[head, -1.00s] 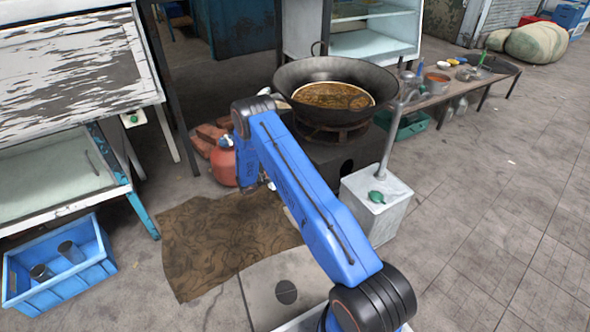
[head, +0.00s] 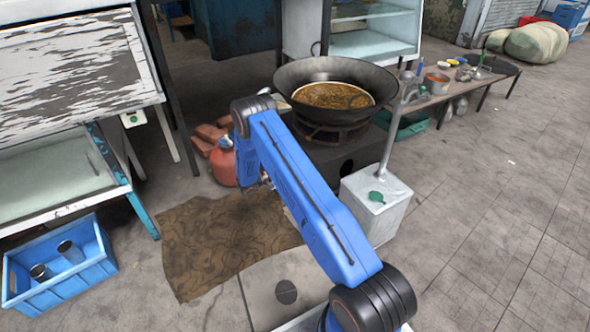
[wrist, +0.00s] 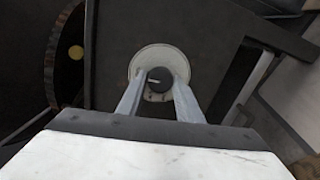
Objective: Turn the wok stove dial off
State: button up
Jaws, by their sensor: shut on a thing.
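The wok stove (head: 346,159) is a dark block with a large black wok (head: 300,76) of brown liquid on top. In the wrist view the stove dial (wrist: 157,78) is a dark round knob with a light pointer line, on a pale round plate (wrist: 150,56). The pointer line lies nearly level, toward the left. My gripper (wrist: 158,92) is shut on the dial, with one finger on each side of it. In the head view the dial is hidden and my arm blocks most of my gripper.
A red gas bottle (head: 223,165) stands left of the stove. A white box with a pole (head: 375,205) stands to its right. A brown mat (head: 225,245) lies on the floor in front, and a blue crate (head: 60,283) is at far left.

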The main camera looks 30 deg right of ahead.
jog(key=shift+f, duration=0.1)
jog(key=o, duration=1)
jog(key=shift+o, duration=0.2)
jog(key=shift+a, duration=0.15)
jog(key=a+r, duration=0.1)
jog(key=a, duration=1.6)
jog(key=shift+s, duration=0.25)
jog(key=shift+a+r, duration=0.1)
jog(key=shift+r, duration=0.05)
